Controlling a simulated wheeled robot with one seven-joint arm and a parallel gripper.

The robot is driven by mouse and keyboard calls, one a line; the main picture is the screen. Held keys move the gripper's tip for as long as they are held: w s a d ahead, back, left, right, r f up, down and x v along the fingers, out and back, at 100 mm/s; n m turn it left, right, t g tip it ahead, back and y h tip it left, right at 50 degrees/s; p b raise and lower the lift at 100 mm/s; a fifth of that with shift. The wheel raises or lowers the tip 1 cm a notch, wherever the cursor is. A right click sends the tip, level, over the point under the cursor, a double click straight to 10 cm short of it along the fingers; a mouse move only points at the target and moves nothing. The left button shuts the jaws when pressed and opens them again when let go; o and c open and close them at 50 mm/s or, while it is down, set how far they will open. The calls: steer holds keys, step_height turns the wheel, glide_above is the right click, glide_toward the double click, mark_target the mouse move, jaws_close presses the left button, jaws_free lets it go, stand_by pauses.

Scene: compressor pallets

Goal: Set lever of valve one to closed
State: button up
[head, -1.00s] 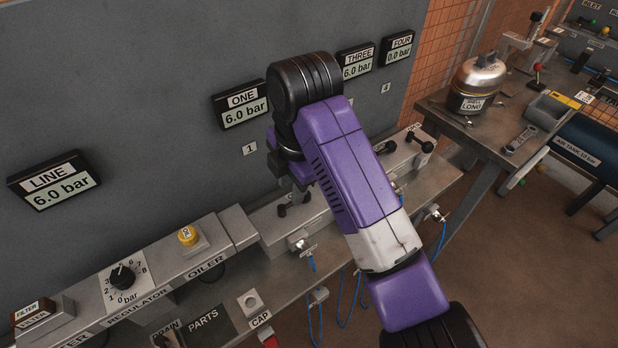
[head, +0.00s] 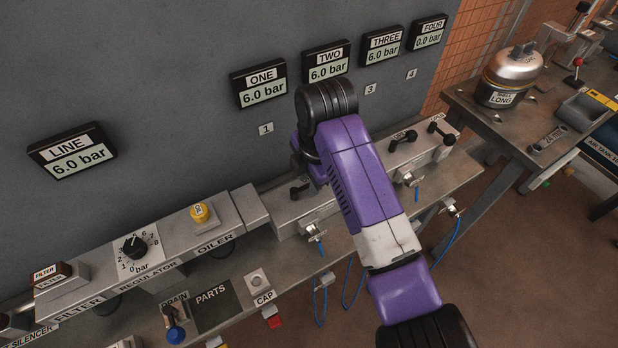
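The lever of valve one (head: 300,189) is a short black handle on the grey manifold block, below the wall tag marked 1 (head: 266,128). Its exact setting is too small to tell. The display ONE (head: 260,85) above it reads 6.0 bar. My purple and black arm crosses the middle of the view, just right of this lever, and covers part of the manifold. My gripper does not show; the arm hides that area. Two more black levers (head: 403,138) (head: 441,131) show farther right on the manifold.
Displays TWO (head: 329,64) and THREE (head: 384,45) read 6.0 bar; FOUR (head: 428,32) reads 0.0 bar. The regulator knob (head: 134,247) and yellow oiler cap (head: 200,213) are left. Blue hoses (head: 346,284) hang below the bench edge. A metal tank (head: 511,75) stands on the right bench.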

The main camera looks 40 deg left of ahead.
jaws_close()
stand_by(1.4)
